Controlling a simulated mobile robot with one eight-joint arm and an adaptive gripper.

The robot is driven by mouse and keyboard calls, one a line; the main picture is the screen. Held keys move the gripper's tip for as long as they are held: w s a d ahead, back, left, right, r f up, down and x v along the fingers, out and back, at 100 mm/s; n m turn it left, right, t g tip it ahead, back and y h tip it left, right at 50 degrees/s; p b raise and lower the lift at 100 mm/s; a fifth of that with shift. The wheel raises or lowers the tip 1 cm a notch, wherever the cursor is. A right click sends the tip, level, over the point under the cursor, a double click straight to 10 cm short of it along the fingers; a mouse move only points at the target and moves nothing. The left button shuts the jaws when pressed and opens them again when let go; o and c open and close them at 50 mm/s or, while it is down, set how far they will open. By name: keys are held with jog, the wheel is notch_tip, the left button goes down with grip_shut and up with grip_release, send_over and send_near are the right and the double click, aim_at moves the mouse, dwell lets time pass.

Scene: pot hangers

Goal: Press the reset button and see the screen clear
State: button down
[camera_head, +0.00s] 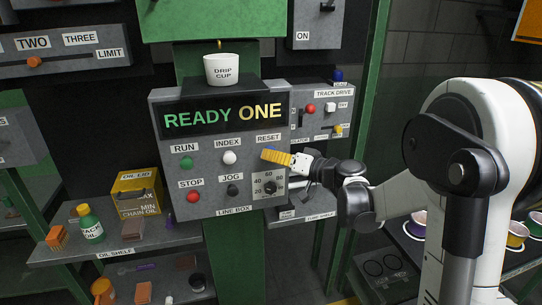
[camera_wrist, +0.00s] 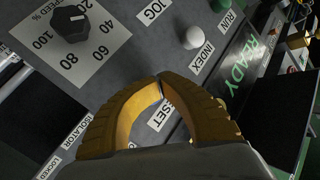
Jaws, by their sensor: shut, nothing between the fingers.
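The grey line box (camera_head: 237,205) carries a dark screen (camera_head: 226,115) that reads READY in green and ONE in yellow. Its RESET label (camera_head: 268,138) is at the upper right of the panel. My gripper (camera_head: 264,155) is shut and empty, its yellow fingers just below that label. No reset button shows; the fingers cover that spot, and I cannot tell whether they touch it. In the wrist view my gripper's fingertips (camera_wrist: 160,78) meet over the panel, and part of the RESET label (camera_wrist: 163,113) shows between the fingers.
Nearby are the white INDEX button (camera_head: 229,157), black JOG button (camera_head: 232,190), green RUN button (camera_head: 186,163), red STOP button (camera_head: 193,196) and speed knob (camera_head: 270,187). A drip cup (camera_head: 222,70) stands above the screen. The track drive box (camera_head: 322,122) is close on the right.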

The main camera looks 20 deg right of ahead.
jog(key=shift+s+f, duration=0.1)
jog(key=shift+s, duration=2.85)
jog(key=s, duration=1)
